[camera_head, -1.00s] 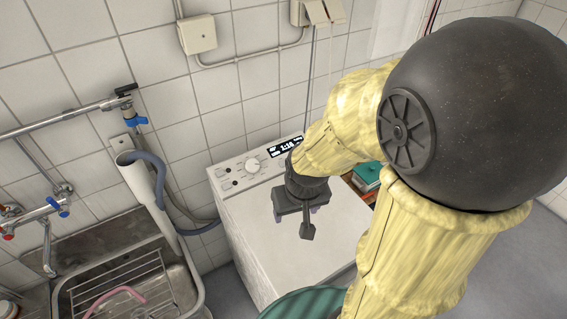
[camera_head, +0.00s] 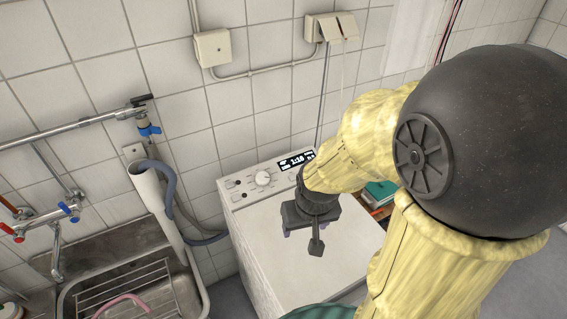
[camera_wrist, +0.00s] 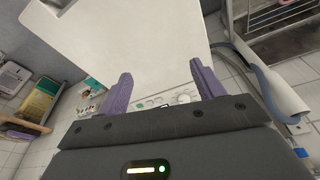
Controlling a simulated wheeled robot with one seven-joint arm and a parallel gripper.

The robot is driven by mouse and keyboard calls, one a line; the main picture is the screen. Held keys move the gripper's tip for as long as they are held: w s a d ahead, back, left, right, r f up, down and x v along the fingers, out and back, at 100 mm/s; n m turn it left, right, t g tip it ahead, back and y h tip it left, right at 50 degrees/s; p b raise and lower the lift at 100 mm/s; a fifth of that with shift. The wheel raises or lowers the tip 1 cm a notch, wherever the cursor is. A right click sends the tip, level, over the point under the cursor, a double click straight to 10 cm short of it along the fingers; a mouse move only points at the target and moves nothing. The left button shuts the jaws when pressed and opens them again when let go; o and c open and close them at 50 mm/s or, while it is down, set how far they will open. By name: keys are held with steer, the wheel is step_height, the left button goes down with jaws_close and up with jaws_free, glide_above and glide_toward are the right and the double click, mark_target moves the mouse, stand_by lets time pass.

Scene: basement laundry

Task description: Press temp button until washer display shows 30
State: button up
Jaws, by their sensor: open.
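The white washer (camera_head: 290,262) stands against the tiled wall, with its control panel along the back of its top. The panel has a round dial (camera_head: 263,178), small knobs at its left end, and a dark display (camera_head: 296,160) reading about 1:10; its smaller characters are too small to read. I cannot pick out the temp button; my arm may hide the panel's right end. My gripper (camera_head: 316,247) is over the washer top in the head view.
A metal sink (camera_head: 190,285) with a rack and pink hose is at the left, below wall taps (camera_head: 68,208). A grey drain hose (camera_head: 170,190) runs beside the washer. Green items (camera_head: 380,193) lie on a shelf right of it. The washer top is clear.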

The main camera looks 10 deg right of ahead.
jaws_close()
stand_by(1.5)
